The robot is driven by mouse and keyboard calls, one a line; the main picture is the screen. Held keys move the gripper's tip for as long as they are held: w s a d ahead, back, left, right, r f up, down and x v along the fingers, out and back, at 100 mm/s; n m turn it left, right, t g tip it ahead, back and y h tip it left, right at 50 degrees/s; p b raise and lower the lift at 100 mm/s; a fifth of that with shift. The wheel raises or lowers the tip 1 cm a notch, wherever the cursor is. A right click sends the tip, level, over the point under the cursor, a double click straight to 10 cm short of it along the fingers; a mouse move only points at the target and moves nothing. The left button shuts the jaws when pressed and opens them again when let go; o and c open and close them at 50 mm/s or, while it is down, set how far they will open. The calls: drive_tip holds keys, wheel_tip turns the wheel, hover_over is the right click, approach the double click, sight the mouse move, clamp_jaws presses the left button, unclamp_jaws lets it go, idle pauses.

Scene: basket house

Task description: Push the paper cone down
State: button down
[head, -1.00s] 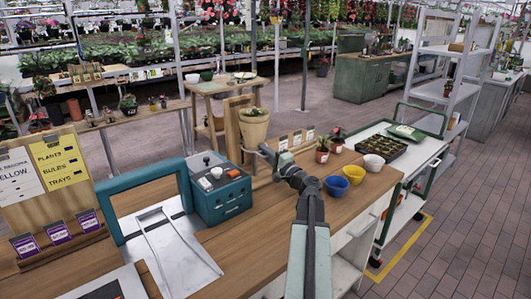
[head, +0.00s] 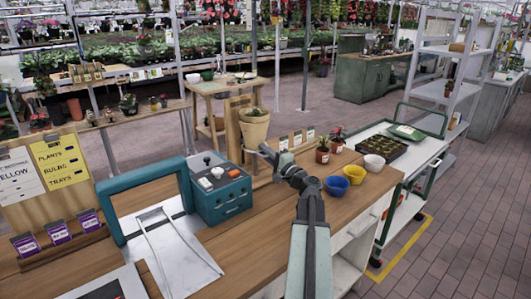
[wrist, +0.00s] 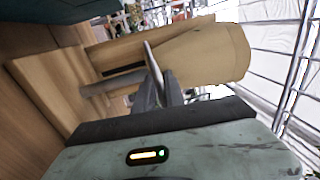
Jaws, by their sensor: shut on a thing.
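The tan paper cone (head: 254,129) stands upright in a wooden stand at the back of the workbench, with a small green plant showing at its top. In the wrist view the paper cone (wrist: 208,55) lies sideways across the picture, just past my fingers. My gripper (head: 266,151) is at the cone's lower right side, and its fingers also show in the wrist view (wrist: 155,72). They are close together and shut on the cone; the exact grip spot is partly hidden by the fingers.
A teal box (head: 220,190) stands on the bench left of the cone. Small potted plants (head: 323,153), a blue bowl (head: 337,185), a yellow bowl (head: 353,174) and a white bowl (head: 374,162) stand to the right. The bench front (head: 260,250) is clear.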

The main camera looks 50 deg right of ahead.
drive_tip(key=shift+f, duration=0.1)
wheel_tip(320, 180, down, 4)
drive_tip(key=b, duration=0.4)
drive_tip(key=shift+f, duration=0.1)
drive_tip(key=shift+r, duration=0.2)
drive_tip(key=c, duration=1.5)
unclamp_jaws()
drive_tip(key=shift+s, duration=0.1)
drive_tip(key=s, duration=0.2)
drive_tip(key=s+f+b, duration=0.1)
drive_tip(key=s, duration=0.2)
drive_tip(key=s+a, duration=0.1)
drive_tip(key=s, duration=0.1)
drive_tip(key=shift+s+f, duration=0.15)
drive_tip(key=shift+s, duration=0.15)
drive_tip(key=shift+d, duration=0.1)
